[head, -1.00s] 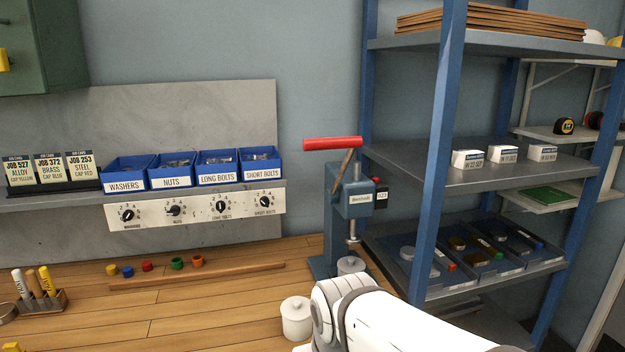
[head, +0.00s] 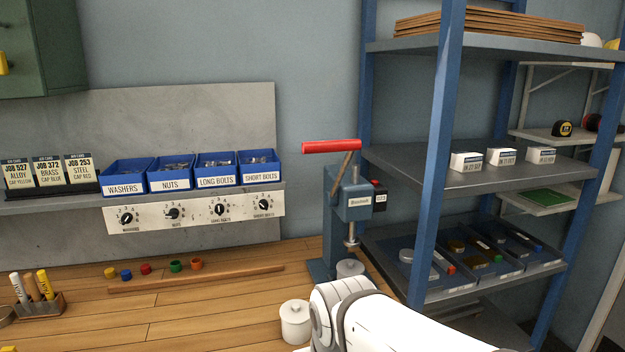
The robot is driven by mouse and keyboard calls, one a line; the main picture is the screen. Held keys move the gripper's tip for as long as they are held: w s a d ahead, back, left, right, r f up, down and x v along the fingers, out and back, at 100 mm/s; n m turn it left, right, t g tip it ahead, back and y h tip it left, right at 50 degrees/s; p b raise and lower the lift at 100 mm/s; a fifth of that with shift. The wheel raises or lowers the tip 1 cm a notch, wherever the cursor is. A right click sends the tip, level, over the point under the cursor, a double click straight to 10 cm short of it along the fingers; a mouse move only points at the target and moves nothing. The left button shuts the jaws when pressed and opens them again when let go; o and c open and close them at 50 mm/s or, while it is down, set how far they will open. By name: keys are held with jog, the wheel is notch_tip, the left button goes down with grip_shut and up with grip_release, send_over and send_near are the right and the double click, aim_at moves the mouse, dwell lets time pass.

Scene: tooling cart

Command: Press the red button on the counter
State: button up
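A small red button (head: 376,182) shows on a dark box at the right side of the blue bench press (head: 352,200). A small white label (head: 380,198) is just below it. The press stands on the wooden counter (head: 215,310) and has a long red lever handle (head: 331,146) on top. A small red cap (head: 146,269) also lies on the counter at the left. My white arm fills the bottom middle, in front of the press. My gripper is not in view.
A white lidded pot (head: 295,322) stands on the counter left of my arm. Blue labelled bins (head: 215,180) sit on a ledge above several dials (head: 172,213). A blue-framed shelf (head: 440,150) stands close on the right. A wooden strip (head: 195,279) lies on the counter.

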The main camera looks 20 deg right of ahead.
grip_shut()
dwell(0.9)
